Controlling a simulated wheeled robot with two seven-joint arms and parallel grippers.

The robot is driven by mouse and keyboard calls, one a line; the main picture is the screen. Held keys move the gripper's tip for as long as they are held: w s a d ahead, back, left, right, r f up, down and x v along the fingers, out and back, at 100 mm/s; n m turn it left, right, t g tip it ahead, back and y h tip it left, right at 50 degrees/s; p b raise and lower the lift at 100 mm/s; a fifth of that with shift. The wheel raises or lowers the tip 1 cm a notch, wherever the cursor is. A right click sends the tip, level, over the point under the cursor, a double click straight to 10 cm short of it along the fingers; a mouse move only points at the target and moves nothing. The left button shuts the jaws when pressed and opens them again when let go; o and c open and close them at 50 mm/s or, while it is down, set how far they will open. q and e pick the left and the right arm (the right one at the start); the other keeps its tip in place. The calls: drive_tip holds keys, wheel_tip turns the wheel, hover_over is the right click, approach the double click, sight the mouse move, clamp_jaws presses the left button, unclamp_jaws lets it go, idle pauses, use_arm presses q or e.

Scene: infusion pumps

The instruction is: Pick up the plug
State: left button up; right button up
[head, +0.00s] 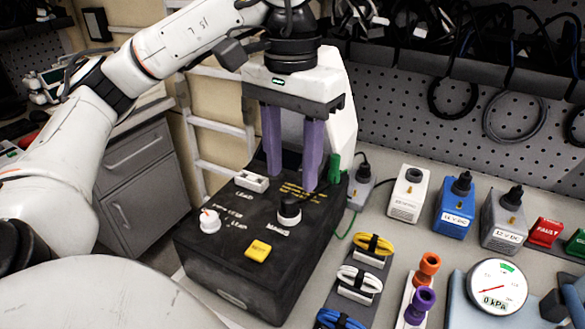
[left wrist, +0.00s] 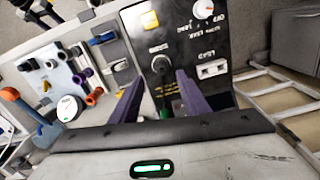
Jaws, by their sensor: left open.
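A green plug (head: 333,168) stands upright at the back right edge of the black pump box (head: 225,268), with a green wire trailing from it down the box's right side. In the left wrist view a small green part, likely the plug (left wrist: 166,112), shows between the purple fingers near the gripper's body. My left gripper (head: 291,185) is open and points down over the back of the box. The plug is just right of its right finger in the head view; the fingers (left wrist: 158,80) hold nothing. My right gripper is not in view.
The box top carries a black knob (head: 289,209), a white dial (head: 210,220), a yellow button (head: 258,250) and a white socket (head: 251,181). White (head: 408,194), blue (head: 455,205) and grey (head: 503,218) adapters stand to the right. A pegboard (head: 430,120) rises behind.

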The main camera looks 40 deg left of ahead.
sight(290, 197)
use_arm(q)
wheel_tip(290, 197, down, 5)
drive_tip(key=b, duration=0.2)
drive_tip(key=shift+s+a+f+b, duration=0.1)
drive_tip(key=shift+a+f+b, duration=0.05)
drive_tip(key=shift+b, duration=0.15)
clamp_jaws()
